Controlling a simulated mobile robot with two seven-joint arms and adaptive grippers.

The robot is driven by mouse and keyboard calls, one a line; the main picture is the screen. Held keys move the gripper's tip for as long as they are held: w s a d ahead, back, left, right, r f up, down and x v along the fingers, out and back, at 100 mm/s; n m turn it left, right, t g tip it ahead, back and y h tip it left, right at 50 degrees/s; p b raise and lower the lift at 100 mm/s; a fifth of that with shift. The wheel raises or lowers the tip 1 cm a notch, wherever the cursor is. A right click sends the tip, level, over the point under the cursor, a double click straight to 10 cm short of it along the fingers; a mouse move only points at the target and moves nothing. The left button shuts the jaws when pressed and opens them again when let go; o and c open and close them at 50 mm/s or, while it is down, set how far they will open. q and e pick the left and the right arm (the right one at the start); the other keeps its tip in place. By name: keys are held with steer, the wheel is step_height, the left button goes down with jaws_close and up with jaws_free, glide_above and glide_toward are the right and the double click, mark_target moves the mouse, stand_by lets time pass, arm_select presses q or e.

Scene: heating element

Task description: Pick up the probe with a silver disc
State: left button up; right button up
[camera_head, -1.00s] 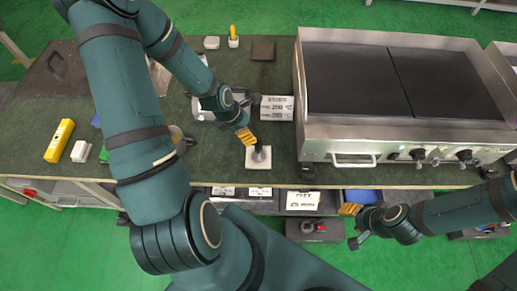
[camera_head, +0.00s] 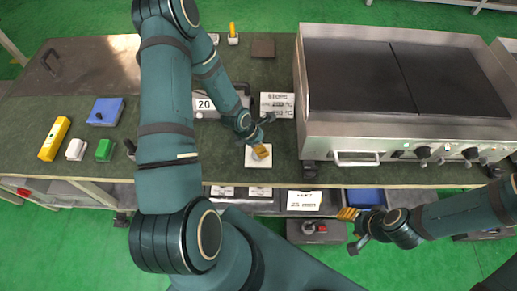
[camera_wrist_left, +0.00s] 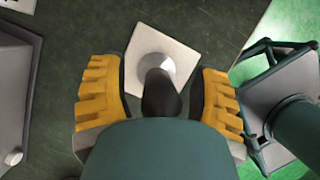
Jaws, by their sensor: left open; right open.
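The probe with a silver disc (camera_wrist_left: 157,64) stands on a white square plate (camera_wrist_left: 185,54) in the left wrist view. Its dark handle (camera_wrist_left: 160,95) points toward the camera. In the head view the white plate (camera_head: 258,163) lies near the table's front edge, and my gripper mostly hides the probe. My left gripper (camera_head: 261,151) is over the plate. In the left wrist view its yellow fingers (camera_wrist_left: 160,98) are open, one on each side of the handle, with gaps visible. My right gripper (camera_head: 347,214) is open and empty in front of the table, far from the probe.
A large steel griddle (camera_head: 340,133) fills the right of the table. Label blocks (camera_head: 277,105) stand behind the plate. A yellow device (camera_head: 54,139), a blue box (camera_head: 105,111) and a green block (camera_head: 105,150) are at the left.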

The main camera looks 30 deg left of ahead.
arm_select(q)
steer(key=shift+o, duration=0.2)
jaws_close()
stand_by(0.3)
